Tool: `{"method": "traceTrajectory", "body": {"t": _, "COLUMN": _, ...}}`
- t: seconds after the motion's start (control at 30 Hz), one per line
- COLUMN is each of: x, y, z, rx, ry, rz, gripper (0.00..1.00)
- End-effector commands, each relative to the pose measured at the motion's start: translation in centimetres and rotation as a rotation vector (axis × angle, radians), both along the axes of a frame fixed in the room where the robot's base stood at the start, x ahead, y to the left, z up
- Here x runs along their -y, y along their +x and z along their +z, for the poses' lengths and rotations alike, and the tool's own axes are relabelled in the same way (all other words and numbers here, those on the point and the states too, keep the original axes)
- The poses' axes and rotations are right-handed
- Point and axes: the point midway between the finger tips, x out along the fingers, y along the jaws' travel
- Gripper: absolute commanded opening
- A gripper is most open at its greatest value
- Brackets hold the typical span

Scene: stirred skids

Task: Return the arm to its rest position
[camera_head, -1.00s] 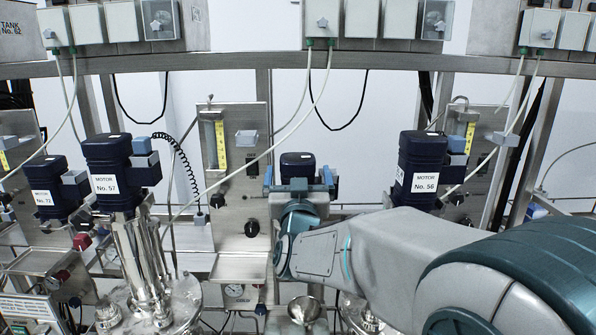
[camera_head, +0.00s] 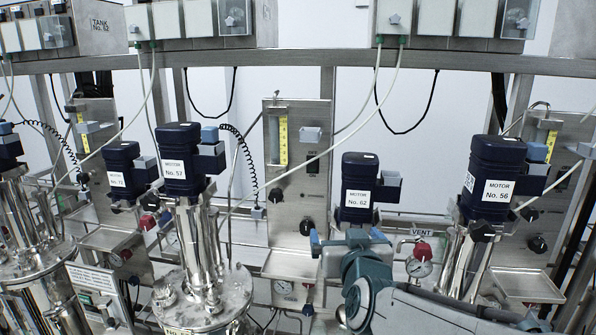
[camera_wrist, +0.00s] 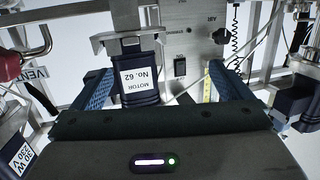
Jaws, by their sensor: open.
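My gripper (camera_head: 350,241) is at the lower middle of the head view, at the end of my grey and teal arm, which reaches in from the lower right. Its two blue fingers are apart, just below and in front of the dark blue motor labelled No. 62 (camera_head: 357,190). In the wrist view the open fingers (camera_wrist: 155,90) stand left and right, with the motor No. 62 (camera_wrist: 140,80) upside down in the picture between their directions. Nothing shows held. Whether a finger touches the motor I cannot tell.
Motor No. 57 (camera_head: 180,165) stands on a steel tank at left, and motor No. 56 (camera_head: 490,180) stands close on the right. A red-handled VENT valve (camera_head: 423,250) and gauge are just right of my gripper. A steel panel (camera_head: 300,160) rises behind.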

Motion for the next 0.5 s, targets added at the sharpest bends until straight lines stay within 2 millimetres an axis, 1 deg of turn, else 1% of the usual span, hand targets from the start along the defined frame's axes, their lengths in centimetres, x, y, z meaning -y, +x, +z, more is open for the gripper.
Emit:
{"method": "traceTrajectory", "body": {"t": 0.1, "x": -0.1, "y": -1.6, "z": -3.0, "rx": -0.177, "ry": 0.006, "rz": 0.049, "gripper": 0.98}}
{"method": "traceTrajectory", "body": {"t": 0.17, "x": -0.1, "y": -2.7, "z": -4.5, "rx": -0.270, "ry": 0.007, "rz": 0.067, "gripper": 0.98}}
{"method": "traceTrajectory", "body": {"t": 0.27, "x": 0.2, "y": -4.9, "z": -7.0, "rx": -0.429, "ry": 0.005, "rz": 0.086, "gripper": 0.98}}
{"method": "traceTrajectory", "body": {"t": 0.37, "x": 0.9, "y": -7.5, "z": -9.2, "rx": -0.591, "ry": 0.001, "rz": 0.088, "gripper": 0.98}}
{"method": "traceTrajectory", "body": {"t": 0.5, "x": 2.2, "y": -11.8, "z": -11.8, "rx": -0.816, "ry": -0.006, "rz": 0.064, "gripper": 0.98}}
